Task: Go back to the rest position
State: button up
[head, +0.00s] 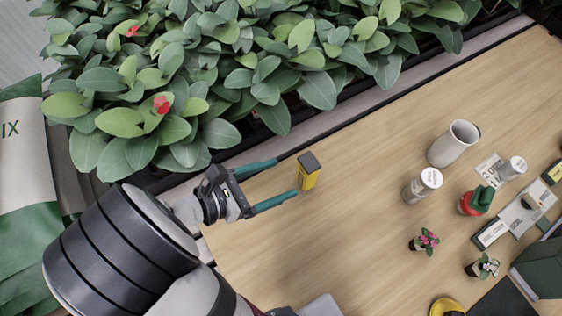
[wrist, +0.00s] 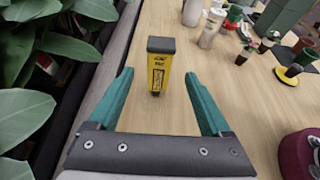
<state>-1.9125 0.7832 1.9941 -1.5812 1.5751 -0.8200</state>
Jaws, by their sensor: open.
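My gripper (head: 285,180) is open, with its two green fingers spread apart over the table's left end in the head view. A yellow box with a dark top (head: 308,173) stands upright on the wooden table just beyond the fingertips. In the wrist view the same yellow box (wrist: 159,68) stands ahead of the gap between the fingers (wrist: 157,85). The fingers do not appear to hold anything. Some clear space shows between the box and each finger in the wrist view.
Leafy plants (head: 240,60) line the table's back edge, close to my arm. A white cup (head: 453,143), a white-lidded jar (head: 422,186), a red and green item (head: 476,200) and small flower pots (head: 424,240) stand to the right. The table middle (head: 350,230) is clear.

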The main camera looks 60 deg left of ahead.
jog(key=shift+w+d+r+m+h, duration=0.2)
jog(key=shift+w+r+m+h, duration=0.1)
jog(key=shift+w+r+m, duration=0.2)
jog(key=shift+w+d+r+m+h, duration=0.2)
jog(key=shift+w+r+m+h, duration=0.15)
jog(key=shift+w+m, duration=0.25)
jog(key=w+d+r+m+g+h, duration=0.3)
jog(key=w+d+m+g, duration=0.2)
jog(key=d+m, duration=0.4)
jog(key=w+d+r+m+g+h, duration=0.35)
jog(key=d+m, duration=0.35)
jog(key=d, duration=0.4)
jog(key=s+d+r+m+g+y, duration=0.1)
jog(key=s+d+m+g+y, duration=0.1)
jog(key=m, duration=0.9)
jog(key=s+d+r+m+g+y, duration=0.1)
jog(key=s+d+m+g+y, duration=0.2)
jog(key=d+m+y, duration=0.4)
jog(key=s+d+m, duration=0.1)
jog(key=m, duration=0.3)
jog(key=shift+s+g, duration=0.3)
jog(key=shift+g, duration=0.05)
